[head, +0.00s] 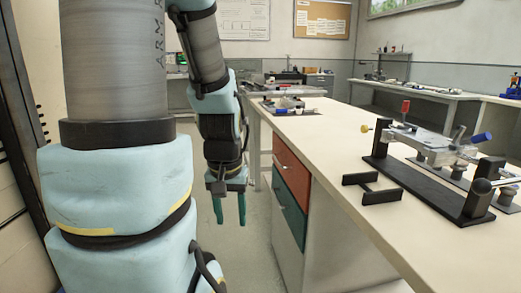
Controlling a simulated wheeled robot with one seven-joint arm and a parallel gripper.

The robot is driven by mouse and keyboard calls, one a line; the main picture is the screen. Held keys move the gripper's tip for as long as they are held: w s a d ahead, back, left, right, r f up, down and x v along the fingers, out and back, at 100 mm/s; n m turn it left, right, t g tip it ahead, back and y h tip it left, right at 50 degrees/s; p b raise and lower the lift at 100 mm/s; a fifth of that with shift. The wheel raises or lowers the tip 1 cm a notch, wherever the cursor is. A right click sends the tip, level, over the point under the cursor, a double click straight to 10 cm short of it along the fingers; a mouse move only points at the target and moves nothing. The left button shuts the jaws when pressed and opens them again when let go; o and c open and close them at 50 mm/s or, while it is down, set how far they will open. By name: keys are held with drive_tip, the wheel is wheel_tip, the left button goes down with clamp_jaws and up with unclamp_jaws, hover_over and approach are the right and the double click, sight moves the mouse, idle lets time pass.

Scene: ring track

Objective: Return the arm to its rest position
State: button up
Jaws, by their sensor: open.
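My arm stands at the left of the head view, its forearm reaching forward and bending down. My gripper (230,210) hangs at its end with two green fingers pointing down. The fingers are apart and nothing is between them. The gripper is over the floor, just left of the workbench and apart from it in the picture.
A long workbench (338,137) with red and green drawers (290,190) runs along the right. A metal fixture on a black stand (425,188) sits on it, beside a small black frame (371,187). Grey floor (245,255) is clear below my gripper. More benches line the back.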

wheel_tip(320, 180, up, 17)
drive_tip(key=p, duration=1.5)
